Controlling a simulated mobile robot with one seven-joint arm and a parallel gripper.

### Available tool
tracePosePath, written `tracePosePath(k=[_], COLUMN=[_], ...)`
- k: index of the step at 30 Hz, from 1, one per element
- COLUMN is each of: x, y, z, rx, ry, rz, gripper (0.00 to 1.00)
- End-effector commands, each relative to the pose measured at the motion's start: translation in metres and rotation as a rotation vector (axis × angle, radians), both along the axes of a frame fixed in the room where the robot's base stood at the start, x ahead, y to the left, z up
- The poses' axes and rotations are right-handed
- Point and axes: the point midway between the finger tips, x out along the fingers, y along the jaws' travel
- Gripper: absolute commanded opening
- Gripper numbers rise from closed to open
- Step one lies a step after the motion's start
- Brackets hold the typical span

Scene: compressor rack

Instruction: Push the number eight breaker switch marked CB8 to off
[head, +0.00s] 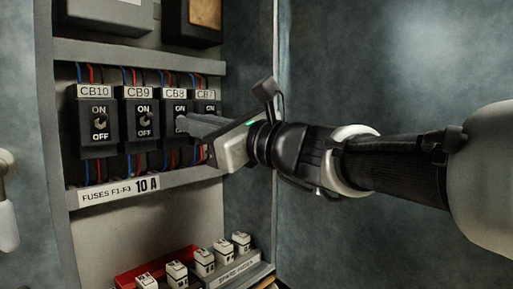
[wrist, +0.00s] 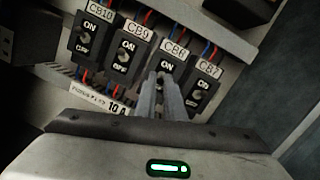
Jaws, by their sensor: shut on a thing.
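The CB8 breaker (head: 174,101) is a black box with a white label and ON and OFF marks, third from the left in the breaker row. It also shows in the wrist view (wrist: 181,64), where its ON mark is visible above my fingertips. My gripper (head: 182,123) reaches in from the right, its narrow grey fingers at the middle of CB8. In the wrist view my gripper (wrist: 160,79) has its fingers close together, shut on the CB8 switch. The fingers hide the switch lever and the OFF mark, so its position cannot be told.
CB10 (head: 97,122) and CB9 (head: 139,120) stand left of CB8. CB7 (head: 207,105) is close on the right, partly behind my gripper. A ledge labelled FUSES (head: 120,191) runs below. Several white fuses (head: 204,262) and a red tray (head: 128,278) are lower down.

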Motion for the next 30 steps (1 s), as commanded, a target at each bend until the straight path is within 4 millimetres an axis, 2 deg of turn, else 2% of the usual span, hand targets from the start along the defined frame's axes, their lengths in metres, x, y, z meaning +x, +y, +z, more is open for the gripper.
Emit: tracePosePath(k=[1,15,30], x=[0.0006,0.0015,0.0023], y=[-0.0005,0.0014,0.0015], z=[-0.0104,-0.0176,-0.01], rx=[0.017,0.159,0.23], ry=[-0.015,-0.136,-0.196], rz=[-0.001,0.0,-0.001], gripper=[0.0,0.0,0.0])
